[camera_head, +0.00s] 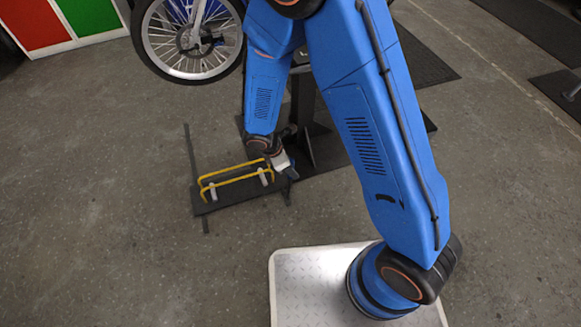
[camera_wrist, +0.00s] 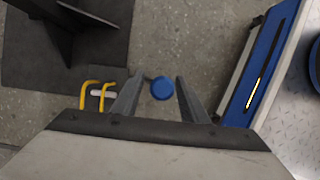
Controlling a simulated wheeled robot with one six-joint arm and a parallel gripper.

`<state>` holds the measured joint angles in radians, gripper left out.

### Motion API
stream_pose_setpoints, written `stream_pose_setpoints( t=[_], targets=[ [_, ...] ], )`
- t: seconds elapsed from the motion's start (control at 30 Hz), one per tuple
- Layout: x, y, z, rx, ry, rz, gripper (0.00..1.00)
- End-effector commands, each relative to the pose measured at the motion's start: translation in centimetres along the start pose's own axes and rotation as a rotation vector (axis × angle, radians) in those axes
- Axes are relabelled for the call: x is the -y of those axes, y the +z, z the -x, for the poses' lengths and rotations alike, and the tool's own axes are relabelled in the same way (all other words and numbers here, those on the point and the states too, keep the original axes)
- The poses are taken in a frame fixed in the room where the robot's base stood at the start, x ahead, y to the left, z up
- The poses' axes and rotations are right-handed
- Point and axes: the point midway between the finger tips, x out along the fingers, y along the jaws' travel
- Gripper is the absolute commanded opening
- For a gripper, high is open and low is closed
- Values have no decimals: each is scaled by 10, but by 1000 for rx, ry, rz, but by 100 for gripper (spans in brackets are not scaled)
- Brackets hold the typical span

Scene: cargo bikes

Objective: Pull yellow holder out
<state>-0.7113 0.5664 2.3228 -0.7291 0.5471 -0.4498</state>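The yellow holder (camera_head: 236,169) is a pair of thin yellow bars with light grey posts, on a dark base plate (camera_head: 240,193) on the floor. My gripper (camera_head: 287,172) is low at the right end of that plate. In the wrist view, the holder's yellow bar ends (camera_wrist: 88,97) show left of my gripper (camera_wrist: 160,95), apart from its fingers. The fingers stand apart. A round blue knob (camera_wrist: 162,88) shows between them with gaps on both sides; its depth relative to the fingertips is unclear. My gripper's body hides most of the holder in the wrist view.
A dark upright post (camera_head: 303,110) on a black floor plate (camera_head: 328,150) stands just behind my gripper. A bicycle wheel (camera_head: 165,45) is at the upper left, near a red and green cabinet (camera_head: 80,20). The floor left of the holder is clear.

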Motion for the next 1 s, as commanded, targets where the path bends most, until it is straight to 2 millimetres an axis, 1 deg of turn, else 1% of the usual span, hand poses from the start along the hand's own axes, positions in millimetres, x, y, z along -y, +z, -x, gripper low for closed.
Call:
stream_pose_setpoints(
  t=[0.2, 0.27, 0.37, 0.47, 1.0],
  targets=[
    [0, 0, 2, 0, 1, 0, 40],
    [-1, 0, 6, -1, 2, -1, 40],
    [-1, 0, 18, -1, 4, -1, 40],
    [-1, 0, 34, -2, 5, 0, 40],
    [-1, -1, 139, -2, 4, 0, 40]
  ],
)
